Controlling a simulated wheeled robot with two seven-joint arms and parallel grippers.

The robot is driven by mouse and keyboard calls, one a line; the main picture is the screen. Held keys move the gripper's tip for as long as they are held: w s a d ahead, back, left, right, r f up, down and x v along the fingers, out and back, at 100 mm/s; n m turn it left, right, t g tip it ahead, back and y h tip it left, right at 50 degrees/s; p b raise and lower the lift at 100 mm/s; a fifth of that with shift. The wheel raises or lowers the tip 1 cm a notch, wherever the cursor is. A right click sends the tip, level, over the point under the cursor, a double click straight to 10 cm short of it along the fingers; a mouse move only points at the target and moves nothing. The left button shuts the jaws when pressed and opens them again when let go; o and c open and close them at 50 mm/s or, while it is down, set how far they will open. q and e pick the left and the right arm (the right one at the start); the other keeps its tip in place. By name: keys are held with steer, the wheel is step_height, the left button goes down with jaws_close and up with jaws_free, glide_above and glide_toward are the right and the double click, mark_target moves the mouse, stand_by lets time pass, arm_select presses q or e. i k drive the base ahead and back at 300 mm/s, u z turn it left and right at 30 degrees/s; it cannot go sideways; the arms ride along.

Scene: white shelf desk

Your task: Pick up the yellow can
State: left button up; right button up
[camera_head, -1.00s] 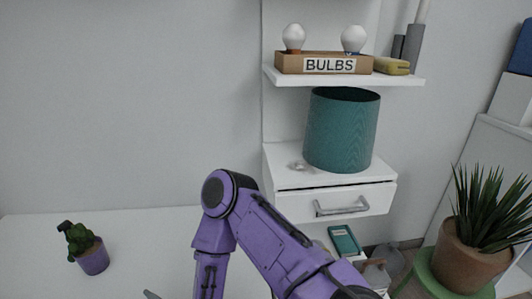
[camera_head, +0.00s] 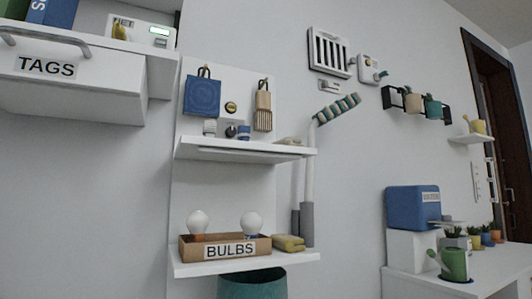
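A small yellow can (camera_head: 478,126), which looks like a watering can, stands on a small white wall shelf (camera_head: 472,139) at the right, beside the dark door frame. It is small in the picture, so its details are hard to tell. Neither of my grippers is in view, and no part of my arms shows.
A green watering can (camera_head: 454,263) and several small pots stand on a white desk (camera_head: 480,277) at the lower right, beside a blue box (camera_head: 413,207). Wall shelves at the centre hold a BULBS box (camera_head: 230,251) and a folded yellow item (camera_head: 288,243). A TAGS drawer (camera_head: 70,85) juts out at left.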

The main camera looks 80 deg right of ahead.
mark_target(479, 126)
steer(key=u, duration=0.05)
steer(key=k, duration=2.6)
steer(key=z, duration=3.5)
steer(key=i, duration=1)
steer(key=u, duration=3.5)
